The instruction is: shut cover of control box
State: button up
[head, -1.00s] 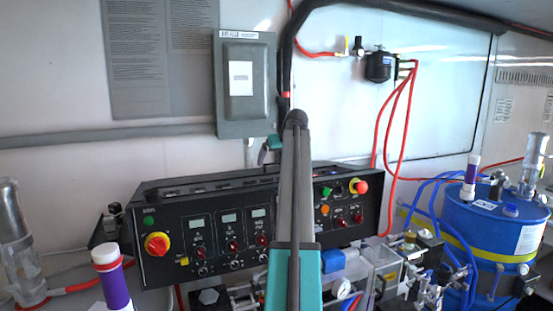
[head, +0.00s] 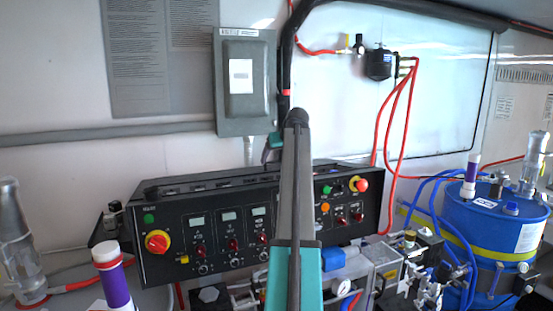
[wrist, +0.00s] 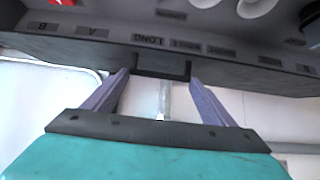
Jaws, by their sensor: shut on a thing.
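The black control box (head: 215,240) stands below the wall in the head view, its front full of switches, displays and lamps. A long raised dark strip with small labels, seemingly its cover (head: 198,187), runs along its top. In the wrist view a labelled dark edge (wrist: 90,47) crosses the top of the picture, upside down. My gripper (wrist: 160,75) has its two fingers on either side of a dark tab on that edge and is shut on it. In the head view my arm hides the fingers and the middle of the box; only a bit of teal gripper shows.
A grey wall box (head: 246,85) with a conduit below it is just behind my gripper. Red hoses (head: 393,130) hang at the right, near a blue drum (head: 495,225). A purple-and-white tube (head: 113,280) stands at front left. Valves and fittings crowd the lower right.

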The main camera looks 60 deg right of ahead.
jog(key=s+a+r, duration=0.1)
jog(key=s+a, duration=0.2)
jog(key=s, duration=0.1)
jog(key=s+a, duration=0.3)
jog(key=s, duration=0.1)
jog(key=s+a+r, duration=0.1)
jog(key=s+a, duration=0.2)
jog(key=s, duration=0.1)
jog(key=shift+s+a+r+p, duration=0.1)
jog(key=shift+a+r+p, duration=0.05)
jog(key=shift+r+p, duration=0.2)
jog(key=o, duration=1.1)
jog(key=shift+c, duration=0.2)
jog(key=o, duration=0.4)
jog(key=shift+s+a+r, duration=0.1)
jog(key=shift+s+a, duration=0.05)
jog(key=shift+s, duration=0.05)
jog(key=shift+o, duration=0.2)
jog(key=shift+w, duration=0.1)
jog(key=b+v, duration=0.3)
jog(key=v, duration=1)
jog(key=shift+s+r+b, duration=0.2)
jog(key=shift+s+b, duration=0.05)
jog(key=shift+b, duration=0.05)
